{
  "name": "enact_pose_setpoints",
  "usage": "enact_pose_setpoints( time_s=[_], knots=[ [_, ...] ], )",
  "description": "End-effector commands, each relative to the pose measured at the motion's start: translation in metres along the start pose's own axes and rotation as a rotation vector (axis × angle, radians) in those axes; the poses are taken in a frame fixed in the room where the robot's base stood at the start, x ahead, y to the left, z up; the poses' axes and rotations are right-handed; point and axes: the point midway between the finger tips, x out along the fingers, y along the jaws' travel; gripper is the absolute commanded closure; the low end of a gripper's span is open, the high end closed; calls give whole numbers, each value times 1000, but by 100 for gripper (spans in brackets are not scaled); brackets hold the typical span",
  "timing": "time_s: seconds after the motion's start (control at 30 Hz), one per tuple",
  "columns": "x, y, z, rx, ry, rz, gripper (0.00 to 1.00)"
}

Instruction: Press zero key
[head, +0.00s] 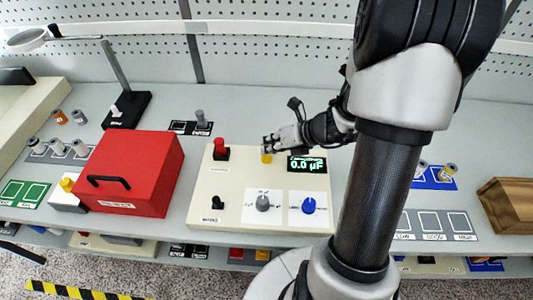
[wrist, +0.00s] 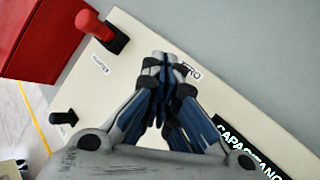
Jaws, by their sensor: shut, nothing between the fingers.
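The zero key is a small yellow key (head: 266,158) on the cream meter panel (head: 228,181), just left of the display. My gripper (head: 268,144) is shut and empty, with its fingertips right at the yellow key in the head view. In the wrist view my gripper's closed fingertips (wrist: 165,60) lie beside the partly covered ZERO label (wrist: 189,73) and hide the key. I cannot tell whether the fingertips touch it. The display (head: 307,164) reads 0.0 µF.
A red lever (head: 220,144) stands left of the key, and a red box (head: 130,171) is farther left. A grey knob (head: 263,202) and a blue knob (head: 308,205) are on the panel's front part. A wooden box (head: 510,203) is at the far right.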

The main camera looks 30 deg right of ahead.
Motion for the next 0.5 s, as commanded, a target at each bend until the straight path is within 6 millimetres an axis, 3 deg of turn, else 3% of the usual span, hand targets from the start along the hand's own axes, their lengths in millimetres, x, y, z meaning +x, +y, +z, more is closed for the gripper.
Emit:
enact_pose_setpoints(
  time_s=[0.5],
  knots=[
    [-8, 6, 6, 0, 0, 0, 100]
  ],
)
